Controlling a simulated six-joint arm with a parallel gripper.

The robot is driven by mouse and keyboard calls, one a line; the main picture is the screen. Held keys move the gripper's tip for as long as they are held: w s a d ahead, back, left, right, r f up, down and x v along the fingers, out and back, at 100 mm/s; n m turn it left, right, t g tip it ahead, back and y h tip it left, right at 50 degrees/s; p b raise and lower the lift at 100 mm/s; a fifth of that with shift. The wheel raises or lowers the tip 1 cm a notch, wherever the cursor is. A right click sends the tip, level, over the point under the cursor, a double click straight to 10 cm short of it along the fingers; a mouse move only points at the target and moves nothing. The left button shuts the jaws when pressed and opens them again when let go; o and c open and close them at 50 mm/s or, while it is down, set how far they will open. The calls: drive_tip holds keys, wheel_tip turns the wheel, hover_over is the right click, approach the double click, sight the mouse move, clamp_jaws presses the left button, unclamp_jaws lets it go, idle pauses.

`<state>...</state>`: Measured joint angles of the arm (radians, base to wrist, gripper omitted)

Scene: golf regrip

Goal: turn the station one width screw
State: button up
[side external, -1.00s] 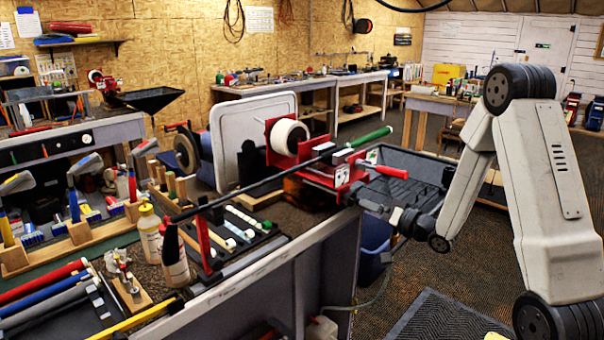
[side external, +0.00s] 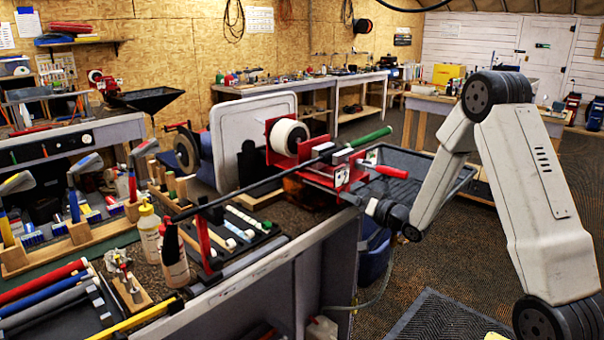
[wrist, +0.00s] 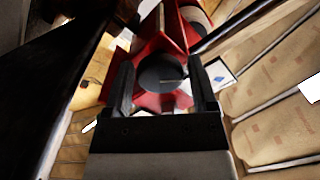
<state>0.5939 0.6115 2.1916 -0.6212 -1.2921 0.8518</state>
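In the wrist view, a dark round screw head (wrist: 162,74) with a light line across it sits at the centre, in front of red star-shaped metal; I take it to be the width screw. My gripper (wrist: 161,66) has one finger on each side of it, apart and open. Whether the fingers touch its rim I cannot tell. In the side view my gripper (side external: 347,197) is at the near end of the red vise station (side external: 322,177), below its red handle (side external: 392,172). The screw itself is hidden there.
A club shaft (side external: 255,184) with a green grip (side external: 371,136) lies across the vise. A black tray (side external: 425,168) stands behind my wrist. The bench edge (side external: 300,246) runs below.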

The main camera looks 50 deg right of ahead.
drive_tip(key=c, duration=0.9)
drive_tip(key=shift+o, duration=0.2)
drive_tip(key=shift+n, duration=0.5)
drive_tip(key=shift+d+n, duration=0.1)
drive_tip(key=shift+n, duration=8)
drive_tip(key=o, duration=1.2)
